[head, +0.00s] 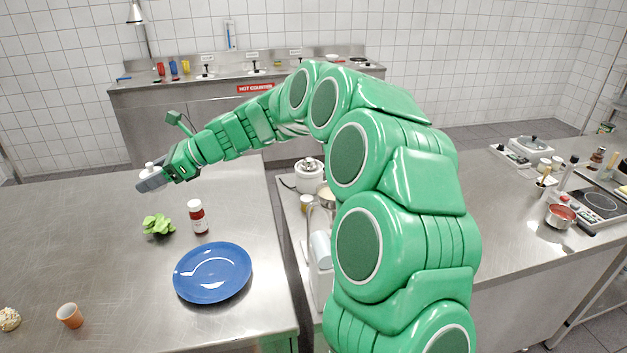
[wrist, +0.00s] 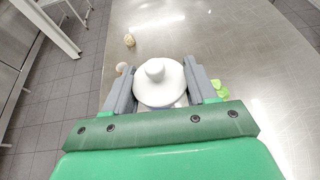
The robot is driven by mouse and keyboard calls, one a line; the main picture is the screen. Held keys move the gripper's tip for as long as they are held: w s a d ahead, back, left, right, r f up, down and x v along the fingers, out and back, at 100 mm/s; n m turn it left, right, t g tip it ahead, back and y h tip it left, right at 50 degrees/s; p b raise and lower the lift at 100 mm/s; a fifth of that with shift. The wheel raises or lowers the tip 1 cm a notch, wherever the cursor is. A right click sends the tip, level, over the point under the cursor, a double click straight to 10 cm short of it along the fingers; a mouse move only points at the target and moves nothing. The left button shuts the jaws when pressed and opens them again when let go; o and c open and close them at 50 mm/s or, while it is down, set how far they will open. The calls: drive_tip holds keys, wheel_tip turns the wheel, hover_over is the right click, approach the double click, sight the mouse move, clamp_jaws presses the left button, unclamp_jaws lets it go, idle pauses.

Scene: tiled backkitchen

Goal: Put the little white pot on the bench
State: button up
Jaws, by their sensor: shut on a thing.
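The little white pot (head: 149,168) shows as a small white knobbed top between my fingers in the head view. In the wrist view the pot (wrist: 160,90) is a round white shape with a knob, between both grey fingers. My gripper (head: 153,180) is shut on it. The steel bench (head: 80,220) fills the left of the head view and lies beyond the pot in the wrist view. The pot appears held above the bench, near its far edge in the head view. The pot's underside is hidden, so its height is unclear.
A lettuce (head: 158,225), a red bottle with a white cap (head: 198,217), a blue plate (head: 212,273), an orange cup (head: 70,315) and a speckled ball-like item (head: 9,319) stand on the bench. Bare steel lies left of the lettuce. Another counter (head: 500,220) stands right.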

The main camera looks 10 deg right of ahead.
drive_tip(key=w+d+m+t+h, duration=0.15)
drive_tip(key=d+m+t, duration=0.3)
drive_tip(key=d, duration=2.95)
drive_tip(key=s+d+m+t+h, duration=0.1)
drive_tip(key=s+d, duration=0.5)
drive_tip(key=d, duration=0.4)
drive_tip(key=s+d+m+t+h, duration=0.1)
drive_tip(key=s+d+m+t, duration=0.1)
drive_tip(key=s+d, duration=0.5)
drive_tip(key=s+d+m+t+h, duration=0.1)
drive_tip(key=s+d, duration=0.3)
drive_tip(key=d, duration=0.8)
wheel_tip(320, 180, down, 11)
drive_tip(key=shift+y, duration=0.25)
drive_tip(key=w+d+f, duration=0.2)
drive_tip(key=w+f, duration=0.1)
drive_tip(key=w+d+f, duration=0.2)
drive_tip(key=w, duration=0.2)
drive_tip(key=w+d+f, duration=0.2)
drive_tip(key=w+f, duration=0.1)
drive_tip(key=w, duration=0.1)
drive_tip(key=shift+w+f, duration=0.25)
drive_tip(key=shift+f, duration=0.05)
drive_tip(key=shift+w+d+f, duration=0.35)
drive_tip(key=shift+w+f, duration=0.15)
drive_tip(key=shift+f, duration=1.65)
